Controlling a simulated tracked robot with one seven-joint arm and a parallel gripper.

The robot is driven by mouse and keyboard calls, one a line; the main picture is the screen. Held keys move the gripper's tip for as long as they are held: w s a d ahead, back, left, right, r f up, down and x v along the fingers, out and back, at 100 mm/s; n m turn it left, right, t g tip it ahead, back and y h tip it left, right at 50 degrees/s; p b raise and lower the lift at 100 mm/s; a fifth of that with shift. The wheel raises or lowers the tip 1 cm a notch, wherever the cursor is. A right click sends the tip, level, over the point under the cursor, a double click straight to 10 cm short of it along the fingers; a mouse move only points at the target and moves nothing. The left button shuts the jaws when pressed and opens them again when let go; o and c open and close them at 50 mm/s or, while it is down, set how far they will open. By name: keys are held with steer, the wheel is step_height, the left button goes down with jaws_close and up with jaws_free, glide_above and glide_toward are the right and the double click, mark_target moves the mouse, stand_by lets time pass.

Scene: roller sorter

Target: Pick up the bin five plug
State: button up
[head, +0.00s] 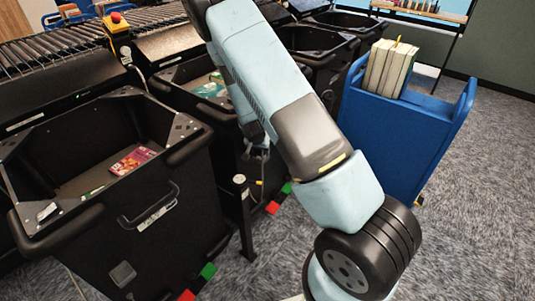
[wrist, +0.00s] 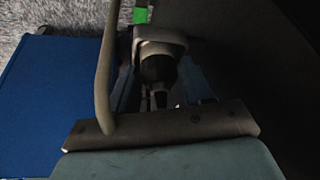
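My arm reaches down between the bins and the blue cart in the head view. My gripper (head: 258,148) is small and dark there, beside a black bin, with thin cable-like parts around it. In the wrist view my gripper (wrist: 160,72) is in deep shade. A dark rounded piece, perhaps the plug (wrist: 158,68), sits between its fingers under a grey block (wrist: 160,42). Whether the fingers touch it cannot be told. A pale cable or tube (wrist: 103,70) runs up on the left. No bin number or plug label is readable.
A large black bin (head: 142,222) with books inside stands at left, more bins behind it. A slim black post (head: 243,215) stands near my gripper. A blue cart (head: 395,135) carrying pale books (head: 387,68) is at right. Carpet (head: 475,190) is clear at right.

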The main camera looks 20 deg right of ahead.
steer(key=c, duration=0.8)
steer(key=shift+r, duration=0.15)
steer(key=shift+r, duration=0.3)
step_height(320, 180, up, 2)
steer(key=shift+w+r, duration=0.1)
steer(key=shift+r, duration=0.1)
steer(key=s+r, duration=0.3)
steer(key=s, duration=0.1)
steer(key=s+r, duration=0.3)
steer(key=s, duration=0.2)
steer(key=s+r, duration=0.3)
steer(key=s, duration=0.2)
steer(key=shift+s+r, duration=0.1)
steer(key=shift+r, duration=0.3)
